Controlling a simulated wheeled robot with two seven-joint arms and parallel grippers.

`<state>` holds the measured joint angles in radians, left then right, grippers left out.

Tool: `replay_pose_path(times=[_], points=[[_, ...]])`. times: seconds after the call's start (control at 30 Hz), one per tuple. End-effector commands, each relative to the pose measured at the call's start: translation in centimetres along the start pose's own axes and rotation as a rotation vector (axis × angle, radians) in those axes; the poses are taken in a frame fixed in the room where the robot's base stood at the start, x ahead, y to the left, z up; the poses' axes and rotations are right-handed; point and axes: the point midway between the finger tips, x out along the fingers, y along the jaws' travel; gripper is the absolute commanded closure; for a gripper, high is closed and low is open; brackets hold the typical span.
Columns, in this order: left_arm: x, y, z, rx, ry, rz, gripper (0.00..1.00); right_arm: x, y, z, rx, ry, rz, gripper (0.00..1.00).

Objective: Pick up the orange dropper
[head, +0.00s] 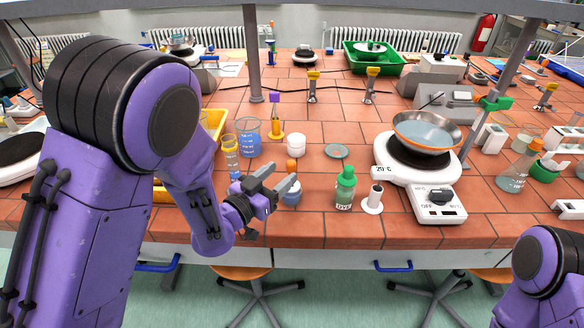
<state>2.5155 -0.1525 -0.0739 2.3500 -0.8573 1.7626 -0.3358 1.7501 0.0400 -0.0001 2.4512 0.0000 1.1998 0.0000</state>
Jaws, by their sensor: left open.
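The orange dropper (291,165) shows as a small orange top just above my left gripper. Below it is a small bluish jar (292,197) near the front of the tiled bench. Whether the dropper stands in this jar is hidden by the fingers. My left gripper (283,175) is open, with its fingers pointing right and up. The fingers overlap the jar and dropper in the picture; I cannot tell whether they touch. Nothing is seen held. My right arm shows at the lower right, but its gripper is out of view.
A green-capped bottle (345,188) and a white stand (373,200) are to the right, then a heating plate (396,170) with a bowl (428,132). Beakers (248,138) and a white jar (295,143) are behind. Bare tiles lie along the front edge.

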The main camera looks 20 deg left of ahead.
Motion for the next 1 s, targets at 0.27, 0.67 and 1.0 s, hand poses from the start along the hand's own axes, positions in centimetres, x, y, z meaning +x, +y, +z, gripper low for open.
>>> replay_pose_path(times=[0.27,0.67,1.0], points=[[4.7,0.2,-0.8,-0.001,0.0,0.003,0.44,-2.9,0.2,-1.2,0.001,0.002,-0.001,0.57],[5.4,0.2,-0.4,-0.001,-0.001,0.003,0.79,-2.8,0.2,-1.2,0.0,0.001,-0.001,0.57],[5.4,0.2,-0.4,-0.001,-0.001,0.004,0.8,-2.8,0.2,-1.2,0.0,0.001,-0.001,0.57]])
